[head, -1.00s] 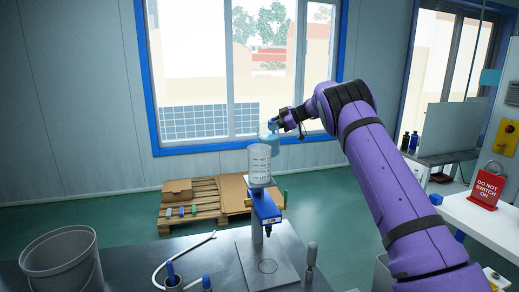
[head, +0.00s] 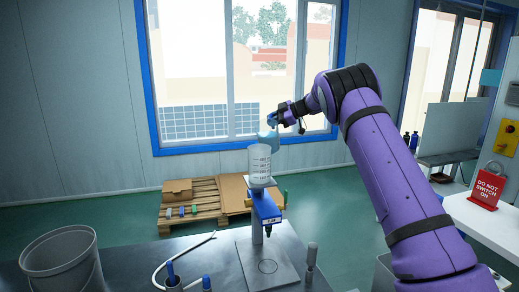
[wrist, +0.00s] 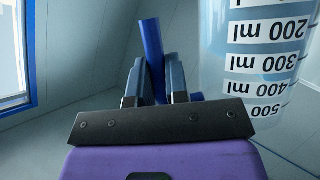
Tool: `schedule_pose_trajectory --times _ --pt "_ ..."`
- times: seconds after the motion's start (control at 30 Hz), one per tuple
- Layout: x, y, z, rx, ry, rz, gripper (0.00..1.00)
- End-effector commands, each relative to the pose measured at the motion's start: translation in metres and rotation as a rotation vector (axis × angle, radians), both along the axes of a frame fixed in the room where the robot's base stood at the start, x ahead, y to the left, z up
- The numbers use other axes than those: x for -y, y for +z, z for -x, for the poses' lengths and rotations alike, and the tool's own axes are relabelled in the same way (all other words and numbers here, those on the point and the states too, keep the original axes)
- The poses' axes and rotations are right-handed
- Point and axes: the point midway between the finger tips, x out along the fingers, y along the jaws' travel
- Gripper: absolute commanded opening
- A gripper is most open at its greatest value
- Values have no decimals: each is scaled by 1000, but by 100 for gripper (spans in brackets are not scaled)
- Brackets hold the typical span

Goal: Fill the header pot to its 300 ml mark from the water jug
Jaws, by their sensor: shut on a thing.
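I cannot read the water level.
A grey bucket (head: 62,262) stands at the bench's left. A red "do not switch on" sign (head: 487,188) is on the right bench.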

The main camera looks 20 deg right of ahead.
Motion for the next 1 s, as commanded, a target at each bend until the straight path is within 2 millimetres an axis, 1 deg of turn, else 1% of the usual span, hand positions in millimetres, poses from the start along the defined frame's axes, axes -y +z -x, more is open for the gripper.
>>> schedule_pose_trajectory --times 1.0 --pt "-9 28 14 103 1 61 0"
